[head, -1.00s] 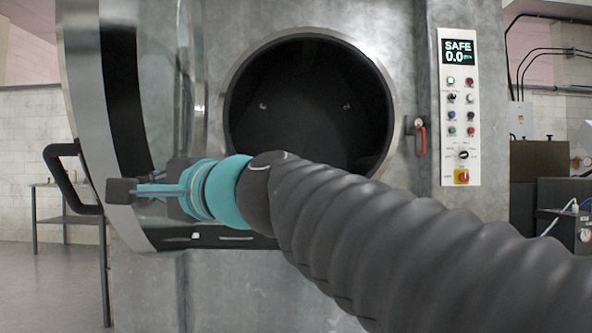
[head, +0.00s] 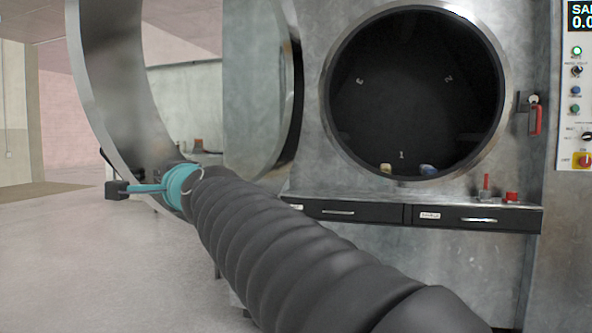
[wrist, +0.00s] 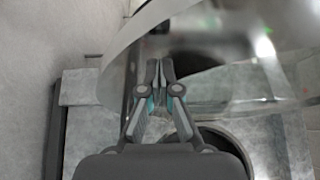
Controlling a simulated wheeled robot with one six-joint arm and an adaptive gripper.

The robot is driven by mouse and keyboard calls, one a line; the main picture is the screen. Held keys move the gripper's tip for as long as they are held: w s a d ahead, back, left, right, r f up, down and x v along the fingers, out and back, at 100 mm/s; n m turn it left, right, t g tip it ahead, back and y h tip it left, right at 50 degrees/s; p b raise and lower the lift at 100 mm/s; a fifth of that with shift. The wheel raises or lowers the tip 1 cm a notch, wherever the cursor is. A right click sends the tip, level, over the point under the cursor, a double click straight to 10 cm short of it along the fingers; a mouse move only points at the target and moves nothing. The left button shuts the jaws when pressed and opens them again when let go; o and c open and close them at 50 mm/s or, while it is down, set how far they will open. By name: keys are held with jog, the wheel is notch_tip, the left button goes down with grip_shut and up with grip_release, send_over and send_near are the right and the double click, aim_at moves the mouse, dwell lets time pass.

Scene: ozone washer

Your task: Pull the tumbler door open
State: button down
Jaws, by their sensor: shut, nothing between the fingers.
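The tumbler door stands swung wide open at the left of the head view; its metal rim (head: 92,95) shows there edge-on and tall. A bit of its dark handle (head: 106,158) shows just above my gripper. The round dark tumbler opening (head: 412,95) is uncovered to the right. My gripper (head: 113,190) is at the lower part of the door rim, shut and empty. In the wrist view my gripper (wrist: 160,72) has its fingertips together, close to the curved door rim (wrist: 130,45). I cannot tell whether they touch it. My arm hides the lowest part of the door.
A grey panel with a curved metal edge (head: 270,90) stands between the rim and the opening. Drawers (head: 365,212) run below the opening. A red-handled latch (head: 535,118) and a control panel (head: 578,90) are at the right. Floor at the left (head: 60,260) is clear.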

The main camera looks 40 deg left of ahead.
jog(key=shift+s+a, duration=0.55)
jog(key=shift+a, duration=0.35)
